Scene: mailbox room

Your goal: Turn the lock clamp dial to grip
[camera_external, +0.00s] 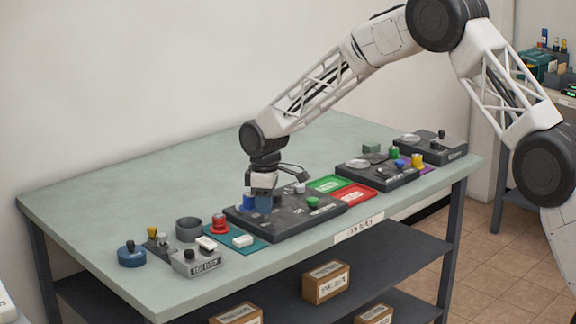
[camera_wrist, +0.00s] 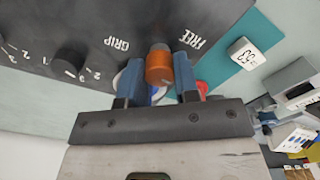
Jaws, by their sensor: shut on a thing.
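The lock clamp dial (camera_wrist: 160,68) is an orange knob with a brownish cap, on a dark panel (camera_wrist: 80,22) in the wrist view. The word GRIP is printed to its left and FREE to its right. Its end lies between the two words; I cannot tell an exact setting. My gripper (camera_wrist: 159,78) is shut on the dial, one blue finger on each side. In the external view my gripper (camera_external: 263,206) reaches down onto the left part of the dark panel (camera_external: 285,224) and hides the dial.
A numbered black knob (camera_wrist: 70,63) is left of the dial. A white block (camera_wrist: 245,53) lies on the teal mat. Green (camera_external: 329,184) and red (camera_external: 354,193) trays and another panel (camera_external: 380,176) are to the right. The back of the table (camera_external: 180,165) is clear.

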